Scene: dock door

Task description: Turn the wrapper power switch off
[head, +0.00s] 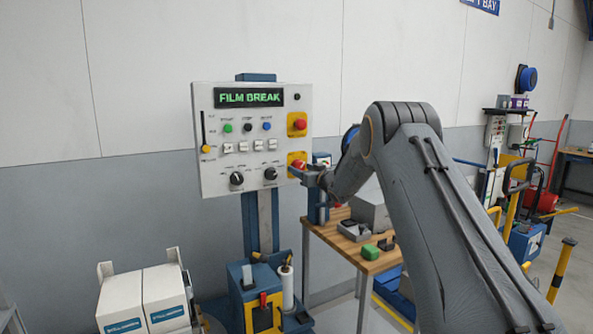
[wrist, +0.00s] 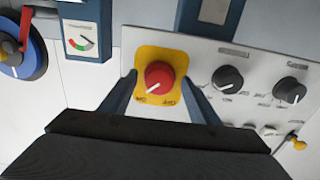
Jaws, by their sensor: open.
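The control panel (head: 222,185) is a white box on a blue post, with a display reading FILM BREAK. A red rotary switch (wrist: 159,76) on a yellow plate (wrist: 145,55) sits at its lower right in the head view, where my gripper partly covers the plate (head: 292,158). The wrist view shows the panel turned over. The switch's white mark points to the lower left there, towards one of two small labels that I cannot read surely. My gripper (wrist: 158,82) is open, one finger on each side of the switch. I cannot tell whether the fingers touch it.
Two black knobs (head: 236,178) (head: 270,173) sit beside the switch. A red button (head: 299,124) on another yellow plate is above it. A yellow-tipped lever (head: 206,149) is at the panel's left. A wooden bench (head: 345,250) stands below right.

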